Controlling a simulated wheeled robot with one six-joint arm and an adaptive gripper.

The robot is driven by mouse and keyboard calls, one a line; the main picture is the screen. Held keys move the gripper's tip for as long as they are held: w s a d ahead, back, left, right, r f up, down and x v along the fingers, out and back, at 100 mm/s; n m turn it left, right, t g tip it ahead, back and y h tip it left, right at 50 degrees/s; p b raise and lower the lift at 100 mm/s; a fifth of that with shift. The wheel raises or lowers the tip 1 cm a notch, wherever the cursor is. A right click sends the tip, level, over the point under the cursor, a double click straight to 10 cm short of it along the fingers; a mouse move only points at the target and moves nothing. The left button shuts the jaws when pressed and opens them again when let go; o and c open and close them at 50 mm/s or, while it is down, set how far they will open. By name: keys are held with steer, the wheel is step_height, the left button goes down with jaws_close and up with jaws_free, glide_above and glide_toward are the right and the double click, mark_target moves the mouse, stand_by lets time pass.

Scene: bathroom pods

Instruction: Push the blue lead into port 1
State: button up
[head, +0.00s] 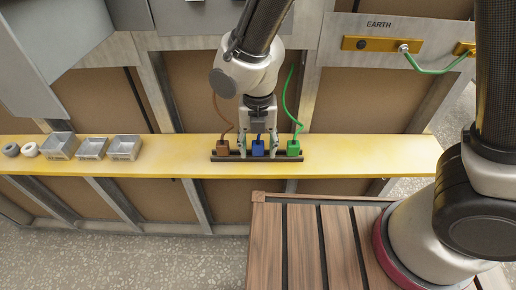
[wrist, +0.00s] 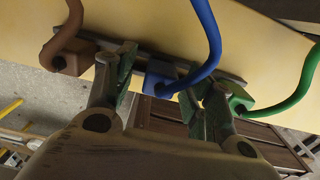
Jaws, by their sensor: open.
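The blue lead's plug (head: 257,150) sits in a dark rack (head: 224,158) on the yellow shelf, between a brown plug and a green plug. My gripper (head: 258,142) points down over it with its fingers apart, one on each side of the blue plug. In the wrist view the blue plug (wrist: 159,73) and its thick blue cable show between the open fingers (wrist: 157,82). I cannot tell whether either finger touches it. No port labelled 1 can be made out in either view.
The brown plug (head: 222,147) and green plug (head: 293,148) stand close beside the fingers, their cables rising. Grey bins (head: 93,147) and two rings sit left on the yellow shelf (head: 360,155). An EARTH panel (head: 385,30) carries a green lead. A slatted wooden bench (head: 305,240) is in front.

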steer(key=c, duration=1.1)
steer(key=shift+r, duration=0.1)
